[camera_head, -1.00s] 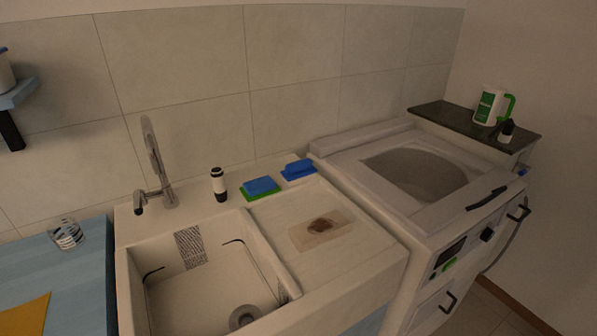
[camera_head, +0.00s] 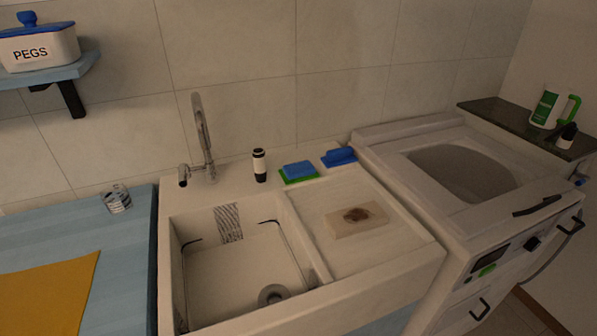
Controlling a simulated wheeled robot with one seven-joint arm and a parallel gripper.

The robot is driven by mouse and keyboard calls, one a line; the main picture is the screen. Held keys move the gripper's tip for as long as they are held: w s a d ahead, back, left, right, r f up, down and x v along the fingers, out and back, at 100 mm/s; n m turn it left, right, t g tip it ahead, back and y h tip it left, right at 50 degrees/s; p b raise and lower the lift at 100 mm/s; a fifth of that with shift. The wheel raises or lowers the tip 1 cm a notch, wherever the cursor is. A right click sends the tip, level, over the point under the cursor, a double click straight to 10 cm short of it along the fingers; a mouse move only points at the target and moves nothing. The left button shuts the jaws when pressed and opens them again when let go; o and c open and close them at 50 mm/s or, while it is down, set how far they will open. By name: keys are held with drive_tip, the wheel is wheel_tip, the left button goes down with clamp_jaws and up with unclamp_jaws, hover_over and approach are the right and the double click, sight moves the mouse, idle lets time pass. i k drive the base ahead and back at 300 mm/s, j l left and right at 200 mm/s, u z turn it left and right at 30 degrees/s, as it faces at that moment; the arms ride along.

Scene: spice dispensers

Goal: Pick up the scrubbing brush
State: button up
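Two blue items sit on the back ledge of the sink. The right one (camera_head: 339,157) is all blue with a raised, handle-like top and looks like the scrubbing brush; its bristles cannot be made out. The left one is a blue block (camera_head: 298,169) on a green base, like a sponge, a small gap away from it. My gripper is not in view, and nothing is seen touching either item.
A black-and-white bottle (camera_head: 260,165) and a tap (camera_head: 203,145) stand on the ledge to the left. The drainboard in front holds a stained tan slab (camera_head: 356,219). The sink basin (camera_head: 230,262) is open. A top-loading washer (camera_head: 440,135) adjoins on the right.

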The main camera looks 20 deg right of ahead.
sight(335, 159)
drive_tip(key=i+l+u, duration=0.2)
drive_tip(key=l, duration=0.95)
drive_tip(key=l+u, duration=0.2)
drive_tip(key=l, duration=0.9)
